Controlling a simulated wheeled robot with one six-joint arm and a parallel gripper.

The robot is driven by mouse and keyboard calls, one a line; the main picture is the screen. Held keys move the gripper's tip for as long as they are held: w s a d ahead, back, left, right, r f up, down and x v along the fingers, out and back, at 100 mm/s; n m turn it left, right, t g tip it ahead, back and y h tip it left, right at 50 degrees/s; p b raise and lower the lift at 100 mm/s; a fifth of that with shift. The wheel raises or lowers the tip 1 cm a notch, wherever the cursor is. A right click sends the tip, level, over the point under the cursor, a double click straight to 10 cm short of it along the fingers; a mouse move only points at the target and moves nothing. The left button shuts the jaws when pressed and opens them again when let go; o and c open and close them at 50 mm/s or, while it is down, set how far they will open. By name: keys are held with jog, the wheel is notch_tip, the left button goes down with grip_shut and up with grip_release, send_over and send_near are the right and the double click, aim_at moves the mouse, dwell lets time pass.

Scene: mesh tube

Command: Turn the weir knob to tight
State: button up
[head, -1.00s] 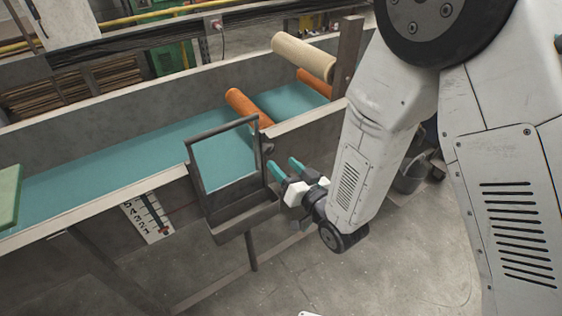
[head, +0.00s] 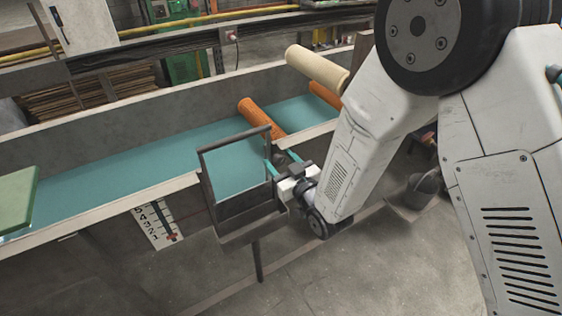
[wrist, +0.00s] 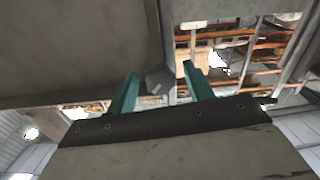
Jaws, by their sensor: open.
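The weir is a dark metal frame box (head: 207,192) on the near side of the trough. In the wrist view a small dark faceted knob (wrist: 154,82) shows ahead of my gripper, between the two fingers and nearer the left one. My gripper (head: 280,162) is open, its teal fingers at the right side of the weir frame. In the wrist view the open fingers (wrist: 160,82) have nothing clasped between them. I cannot tell whether a finger touches the knob. In the head view the knob is not clearly seen, and my gripper is in front of that area.
A long trough (head: 110,110) holds teal water or sheet. An orange roller (head: 260,116) and a cream roller (head: 317,67) lie across it. A white scale plate (head: 157,225) hangs left of the weir. A bucket (head: 421,190) stands on the floor at right.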

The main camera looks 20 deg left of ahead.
jog(key=c, duration=1)
jog(key=shift+m, duration=3)
jog(key=o, duration=1)
jog(key=shift+d, duration=0.1)
jog(key=v, duration=0.7)
jog(key=shift+s+d, duration=0.25)
